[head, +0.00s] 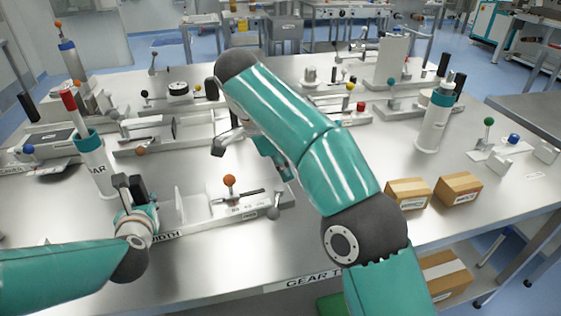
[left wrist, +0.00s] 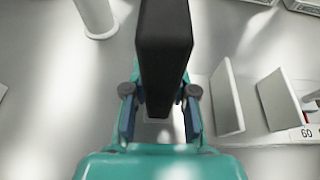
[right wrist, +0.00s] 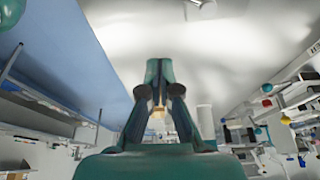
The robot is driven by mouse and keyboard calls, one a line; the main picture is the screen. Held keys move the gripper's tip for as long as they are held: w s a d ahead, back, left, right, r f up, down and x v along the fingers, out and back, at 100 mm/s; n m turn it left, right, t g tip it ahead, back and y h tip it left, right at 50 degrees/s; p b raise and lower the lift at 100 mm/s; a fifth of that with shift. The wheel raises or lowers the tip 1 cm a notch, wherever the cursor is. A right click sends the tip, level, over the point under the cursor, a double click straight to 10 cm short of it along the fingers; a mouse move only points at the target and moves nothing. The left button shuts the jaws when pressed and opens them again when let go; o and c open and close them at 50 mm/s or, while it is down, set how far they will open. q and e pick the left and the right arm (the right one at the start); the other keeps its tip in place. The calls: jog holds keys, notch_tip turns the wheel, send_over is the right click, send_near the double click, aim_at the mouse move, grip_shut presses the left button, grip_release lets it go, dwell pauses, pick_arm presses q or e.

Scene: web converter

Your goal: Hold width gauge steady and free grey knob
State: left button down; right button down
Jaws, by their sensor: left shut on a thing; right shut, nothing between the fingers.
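The width gauge (head: 205,215) lies near the table's front edge, with upright plates, a scale plate and an orange ball knob (head: 229,180). A round grey knob (head: 272,212) sits at its right end. My left gripper (head: 130,190) is shut on the gauge's black handle (left wrist: 165,50) at the left end. The gauge's plates (left wrist: 226,98) show right of the handle in the left wrist view. My right gripper (right wrist: 158,95) is shut and empty in the right wrist view. In the head view it is mostly hidden by my right arm, and its distance from the grey knob is unclear.
A white post with a red-topped handle (head: 90,150) stands behind my left gripper. Other gauges fill the table's back. Two cardboard boxes (head: 408,193) (head: 458,188) and a white post (head: 435,120) stand at the right. The front strip of the table (head: 230,270) is clear.

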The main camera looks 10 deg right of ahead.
pick_arm(q)
jog(key=shift+d+f, duration=0.1)
jog(key=shift+f, duration=0.2)
dwell(0.4)
jog(key=c, duration=1)
grip_release()
jog(key=shift+r, duration=0.1)
jog(key=shift+c, duration=0.2)
jog(key=shift+o, duration=1)
jog(key=shift+r, duration=0.15)
jog(key=shift+r, duration=0.1)
jog(key=v, duration=1.2)
